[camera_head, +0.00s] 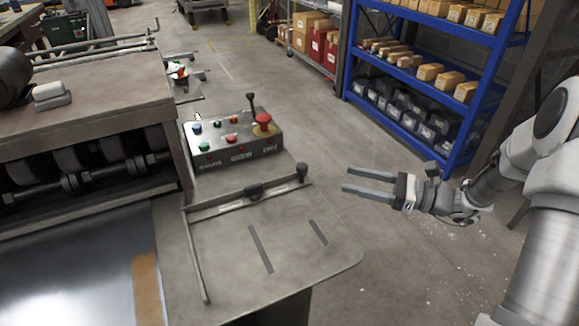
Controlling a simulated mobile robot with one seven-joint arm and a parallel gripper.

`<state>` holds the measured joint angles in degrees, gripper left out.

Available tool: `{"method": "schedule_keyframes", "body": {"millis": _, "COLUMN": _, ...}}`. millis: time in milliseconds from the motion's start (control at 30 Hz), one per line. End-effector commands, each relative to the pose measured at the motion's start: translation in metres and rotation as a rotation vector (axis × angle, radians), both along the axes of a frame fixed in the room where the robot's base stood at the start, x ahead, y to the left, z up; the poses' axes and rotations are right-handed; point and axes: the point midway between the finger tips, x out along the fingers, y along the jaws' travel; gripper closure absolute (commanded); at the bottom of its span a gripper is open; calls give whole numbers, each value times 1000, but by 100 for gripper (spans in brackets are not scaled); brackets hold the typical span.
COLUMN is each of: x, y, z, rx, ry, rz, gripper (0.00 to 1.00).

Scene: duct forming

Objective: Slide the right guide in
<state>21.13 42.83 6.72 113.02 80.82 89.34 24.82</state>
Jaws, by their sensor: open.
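The right guide appears to be the long thin metal rail (196,257) on the side table (310,258) of the forming machine. It runs front to back along the table's left part. A crossbar (235,200) with a clamp block (254,191) joins its far end and runs right to a dark round knob (302,171). My gripper (368,182) is open and empty. Its two fingers point left toward the knob, in the air right of the table and apart from the knob.
A control box (233,138) with buttons, a lever and a red knob stands behind the crossbar. A sheet of metal (75,275) lies left of the rail, before the rollers (80,165). A blue shelf (420,85) stands at the back right. Open floor lies right of the table.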

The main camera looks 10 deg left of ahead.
Motion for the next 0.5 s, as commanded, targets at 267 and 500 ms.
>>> {"method": "schedule_keyframes", "body": {"millis": 267, "x": 6, "y": 59, "z": -1, "rx": -1, "ry": -2, "rz": 8, "gripper": 38}}
{"method": "schedule_keyframes", "body": {"millis": 500, "x": 13, "y": 111, "z": -1, "rx": -1, "ry": -2, "rz": 8, "gripper": 38}}
